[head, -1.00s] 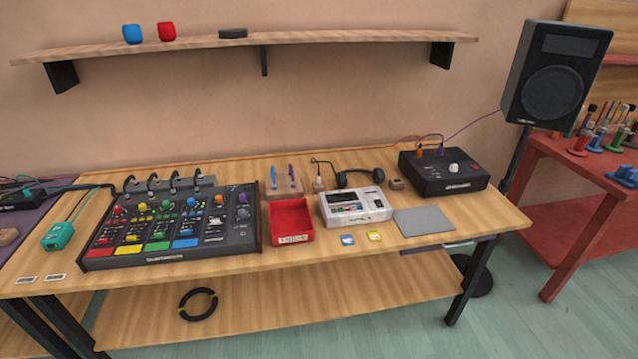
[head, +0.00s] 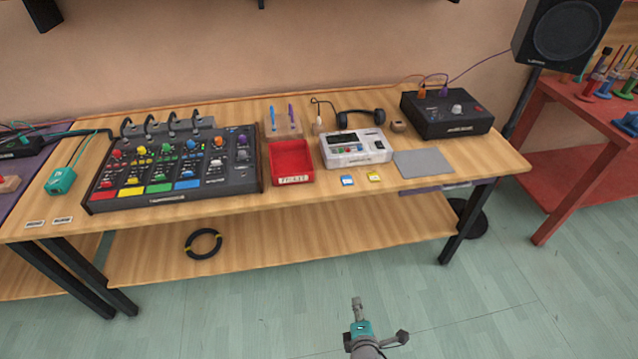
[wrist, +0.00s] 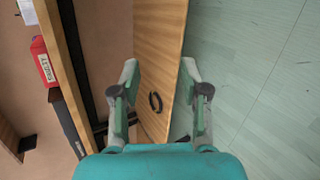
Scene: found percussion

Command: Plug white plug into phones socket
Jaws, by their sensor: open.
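A small whitish plug (head: 317,126) stands at the back of the table, with a thin black cable looping from it toward the black headphones (head: 361,117). No socket labelled phones can be read at this size. The white device (head: 355,148) and the black box with a pale knob (head: 447,115) stand nearby, and I cannot tell which bears that socket. My gripper (head: 357,303) is in front of the table over the floor, well away from the plug. In the wrist view my gripper (wrist: 159,73) is open, with nothing between its fingers.
A mixer (head: 175,166) fills the table's left part. A red tray (head: 292,162) lies between it and the white device. A grey mat (head: 423,163) lies at the right front. A black cable coil (head: 203,243) lies on the lower shelf. A speaker (head: 566,30) stands right.

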